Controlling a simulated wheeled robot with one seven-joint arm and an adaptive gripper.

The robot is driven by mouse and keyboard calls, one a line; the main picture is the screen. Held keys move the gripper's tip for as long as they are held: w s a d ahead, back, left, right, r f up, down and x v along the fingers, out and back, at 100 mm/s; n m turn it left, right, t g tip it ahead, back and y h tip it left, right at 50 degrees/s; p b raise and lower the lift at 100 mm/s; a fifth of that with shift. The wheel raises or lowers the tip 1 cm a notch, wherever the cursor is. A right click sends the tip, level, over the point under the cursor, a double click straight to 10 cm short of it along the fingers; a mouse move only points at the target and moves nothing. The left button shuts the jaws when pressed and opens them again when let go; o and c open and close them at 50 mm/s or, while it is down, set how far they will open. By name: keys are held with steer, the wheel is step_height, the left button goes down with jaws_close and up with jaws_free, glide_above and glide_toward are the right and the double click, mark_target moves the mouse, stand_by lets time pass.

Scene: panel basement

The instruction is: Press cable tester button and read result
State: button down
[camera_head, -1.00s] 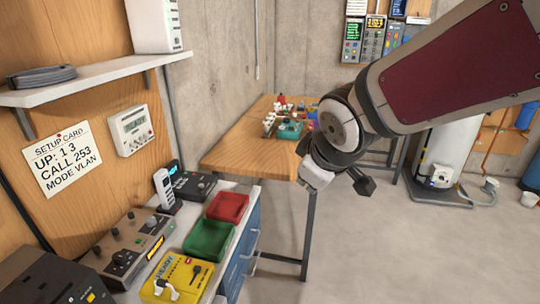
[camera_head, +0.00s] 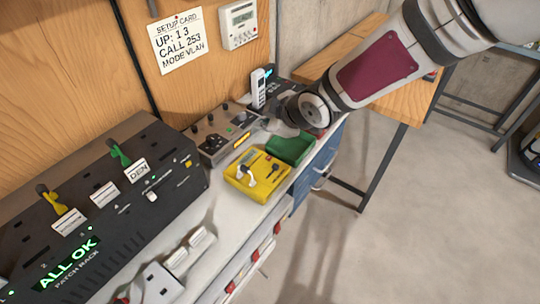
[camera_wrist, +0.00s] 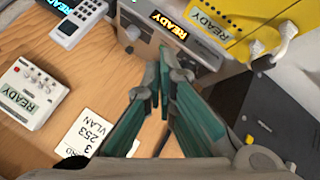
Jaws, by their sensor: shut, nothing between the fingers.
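The yellow cable tester (camera_head: 257,176) stands on the white bench top, with white and dark plugs on its top. In the wrist view the yellow tester (camera_wrist: 236,22) is at the upper right, its display reading READY, with a white plug and cable at its edge. My gripper (camera_wrist: 166,62) is shut and empty, its fingertips in front of the grey box beside the tester. In the head view my gripper (camera_head: 281,128) is small and partly hidden by its wrist, above and behind the tester. I cannot tell whether it touches anything.
The grey control box (camera_head: 221,135) shows an orange READY in the wrist view. A green tray (camera_head: 290,149), a cordless handset (camera_head: 259,88) and a black patch rack (camera_head: 110,205) reading ALL OK stand nearby. The wall has a setup card (camera_head: 177,41) and a white panel (camera_head: 239,24).

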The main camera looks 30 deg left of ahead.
glide_above(267, 160)
steer(key=shift+f, duration=4.4)
steer(key=shift+f, duration=0.2)
steer(key=shift+f, duration=0.2)
steer(key=shift+f+b, duration=0.3)
steer(key=shift+f, duration=0.1)
steer(key=shift+r, duration=0.8)
steer(key=shift+r, duration=2.55)
